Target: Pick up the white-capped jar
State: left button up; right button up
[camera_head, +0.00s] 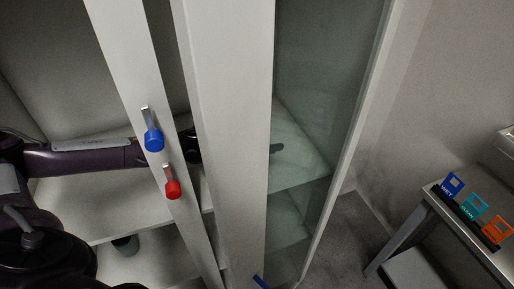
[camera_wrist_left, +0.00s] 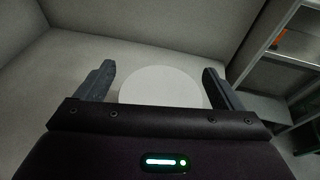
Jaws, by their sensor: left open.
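The jar's round white cap (camera_wrist_left: 160,87) shows from above in the left wrist view, between the two fingers of my left gripper (camera_wrist_left: 160,76). The fingers are open, one on each side of the cap, with a visible gap on the left; whether the right finger touches cannot be told. The jar's body is hidden below the cap and behind the gripper's housing. In the head view my left arm reaches from the left behind the white door frame, and a dark fingertip (camera_head: 277,148) shows through glass above the shelf. The jar itself is hidden there. My right gripper is not in view.
White door frames with a blue knob (camera_head: 153,139) and a red knob (camera_head: 172,189) stand before my left arm. A glass door (camera_head: 325,90) is to the right. A side table holds blue, teal and orange labelled holders (camera_head: 470,207).

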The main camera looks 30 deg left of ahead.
pick_arm(q)
jog(key=shift+s, duration=0.1)
jog(key=shift+c, duration=0.4)
jog(key=shift+c, duration=1.4)
jog(key=c, duration=0.7)
jog(key=shift+c, duration=0.3)
jog(key=shift+r, duration=0.15)
